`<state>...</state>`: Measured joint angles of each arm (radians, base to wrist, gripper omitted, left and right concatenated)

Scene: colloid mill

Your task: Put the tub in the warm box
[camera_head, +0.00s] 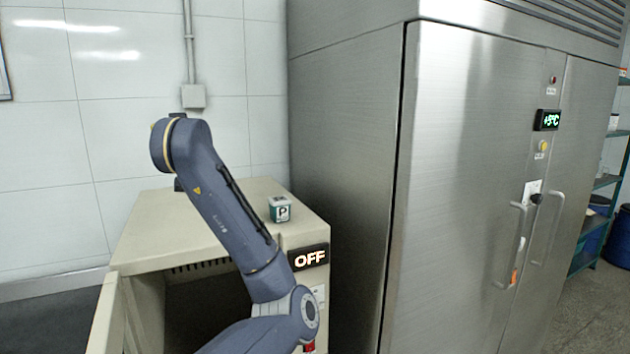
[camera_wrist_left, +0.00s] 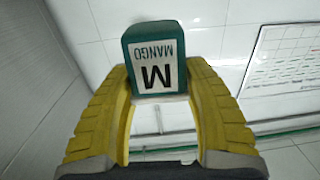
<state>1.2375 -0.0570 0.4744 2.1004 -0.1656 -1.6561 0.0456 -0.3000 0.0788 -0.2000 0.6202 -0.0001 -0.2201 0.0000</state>
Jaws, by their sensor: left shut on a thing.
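A teal tub (camera_wrist_left: 150,30) with a white label reading "M MANGO", upside down in the left wrist view, is between the yellow fingers of my left gripper (camera_wrist_left: 160,82), which is shut on it. In the head view my arm rises in front of a beige box (camera_head: 150,265); its gripper and the held tub are hidden there. The beige box has a dark open cavity, a door (camera_head: 103,318) swung open at the left and a display (camera_head: 309,257) reading "OFF". A second teal tub (camera_head: 280,209) marked "P" stands on its top. My right gripper is not in view.
A tall steel cabinet (camera_head: 465,140) with shut doors stands to the right; its display (camera_head: 547,120) reads "+5°C". Green shelving (camera_head: 607,182) and a blue drum (camera_head: 620,238) are at the far right. My arm crosses in front of the beige box's opening.

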